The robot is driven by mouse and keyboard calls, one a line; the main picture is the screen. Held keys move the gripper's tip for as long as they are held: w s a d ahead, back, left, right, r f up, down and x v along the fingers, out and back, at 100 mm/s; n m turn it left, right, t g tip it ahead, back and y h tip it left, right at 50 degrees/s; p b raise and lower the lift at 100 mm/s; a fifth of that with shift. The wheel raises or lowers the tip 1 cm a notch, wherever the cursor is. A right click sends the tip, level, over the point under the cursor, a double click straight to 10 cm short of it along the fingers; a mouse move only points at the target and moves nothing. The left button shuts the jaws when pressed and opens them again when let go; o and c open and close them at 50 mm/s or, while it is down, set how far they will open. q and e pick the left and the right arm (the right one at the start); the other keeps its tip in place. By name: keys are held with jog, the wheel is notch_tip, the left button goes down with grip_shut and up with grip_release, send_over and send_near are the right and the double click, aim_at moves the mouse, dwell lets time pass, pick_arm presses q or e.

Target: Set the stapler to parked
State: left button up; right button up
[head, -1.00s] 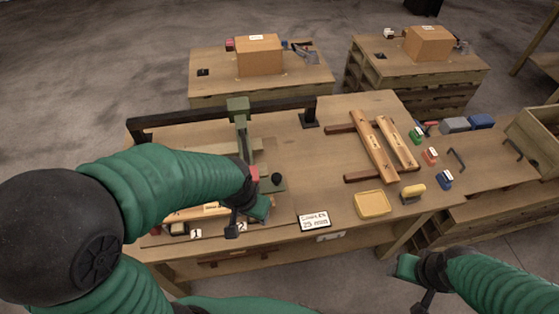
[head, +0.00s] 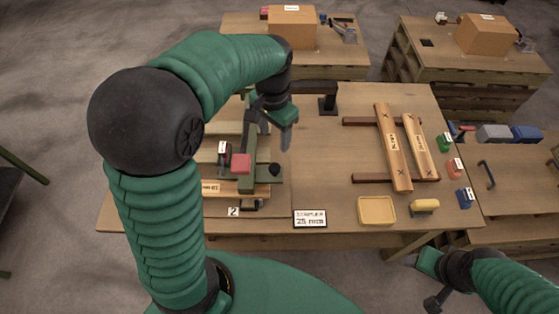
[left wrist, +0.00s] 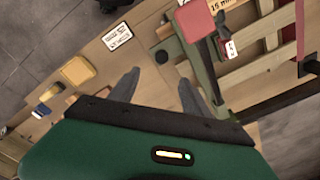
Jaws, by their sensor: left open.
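The stapler (head: 247,178) is a green upright device with a red pad (head: 241,162) on top and a black ball knob (head: 275,169) at its right. It stands over pale wooden strips on the bench, partly covered by my left arm. My left gripper (head: 276,138) is open and empty, above the bench just beyond the knob. In the left wrist view, the red pad (left wrist: 195,20) and green arm (left wrist: 206,66) lie right of the open fingers (left wrist: 160,90), with the knob (left wrist: 162,57) near them. My right gripper (head: 432,280) hangs low at the right; its jaws are unclear.
A sign reading stapler 25 mm (head: 310,218) lies at the front edge. A yellow tray (head: 377,210), a wooden frame (head: 393,150) and small coloured blocks (head: 464,197) occupy the right side.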

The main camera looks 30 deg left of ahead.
pick_arm(q)
jog(key=w, duration=0.1)
send_over(275, 167)
jog(key=f, duration=0.9)
jog(key=shift+s+a+f, duration=0.2)
jog(key=shift+a+f, duration=0.15)
jog(key=shift+a, duration=0.05)
jog(key=f, duration=0.5)
jog(key=shift+w+d+f, duration=0.1)
jog(key=shift+w+d, duration=0.1)
jog(key=shift+d, duration=0.15)
jog(key=shift+s+d+f, duration=0.1)
jog(key=shift+d+f, duration=0.25)
jog(key=shift+f, duration=0.15)
jog(key=shift+a, duration=0.3)
jog(key=shift+c, duration=0.5)
jog(key=shift+a+f, duration=0.1)
jog(key=shift+a, duration=0.1)
jog(key=c, duration=0.5)
jog(key=shift+d, duration=0.15)
grip_shut()
pick_arm(e)
jog(key=shift+w+d+r, duration=0.15)
jog(key=shift+w+d, duration=0.05)
